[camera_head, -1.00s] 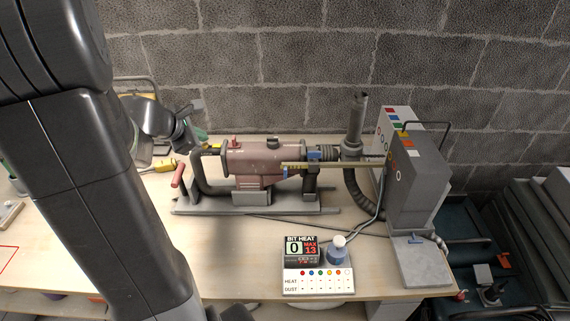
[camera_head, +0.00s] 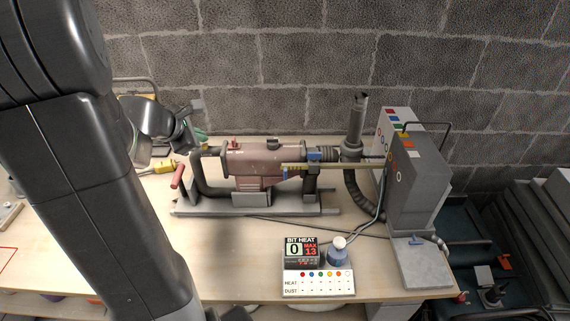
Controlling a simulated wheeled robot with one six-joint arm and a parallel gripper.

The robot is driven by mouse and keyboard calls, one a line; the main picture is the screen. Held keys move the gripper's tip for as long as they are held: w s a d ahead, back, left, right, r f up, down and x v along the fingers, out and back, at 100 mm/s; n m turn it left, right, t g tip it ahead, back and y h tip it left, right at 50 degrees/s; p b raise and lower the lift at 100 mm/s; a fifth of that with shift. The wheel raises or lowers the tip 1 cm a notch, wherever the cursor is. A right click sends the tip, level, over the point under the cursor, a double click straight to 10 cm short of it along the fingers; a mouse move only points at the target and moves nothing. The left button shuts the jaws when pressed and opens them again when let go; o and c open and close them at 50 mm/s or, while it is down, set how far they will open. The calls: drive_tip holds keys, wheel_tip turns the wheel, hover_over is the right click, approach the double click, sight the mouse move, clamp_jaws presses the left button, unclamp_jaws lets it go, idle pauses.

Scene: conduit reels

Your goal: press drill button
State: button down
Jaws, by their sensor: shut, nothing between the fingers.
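The drill (camera_head: 262,158) has a dull red-brown body and lies level on a grey stand (camera_head: 285,208) on the bench. A small red knob or button (camera_head: 235,143) stands on top of its rear end. A dark piece (camera_head: 272,140) sits further along the top. A red grip (camera_head: 177,176) sticks out at the drill's rear left. My gripper (camera_head: 193,136) is shut and empty. It is just left of the drill's rear end, partly hidden by my wrist. I cannot tell whether it touches the drill.
A bit heat display (camera_head: 301,252) reads 0, max 13, behind a panel with coloured dots (camera_head: 318,283). A grey box unit (camera_head: 418,185) with a hose stands right of the drill.

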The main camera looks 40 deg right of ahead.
sight(202, 151)
drive_tip(key=shift+r, duration=0.1)
wheel_tip(202, 151, up, 6)
drive_tip(key=p, duration=0.5)
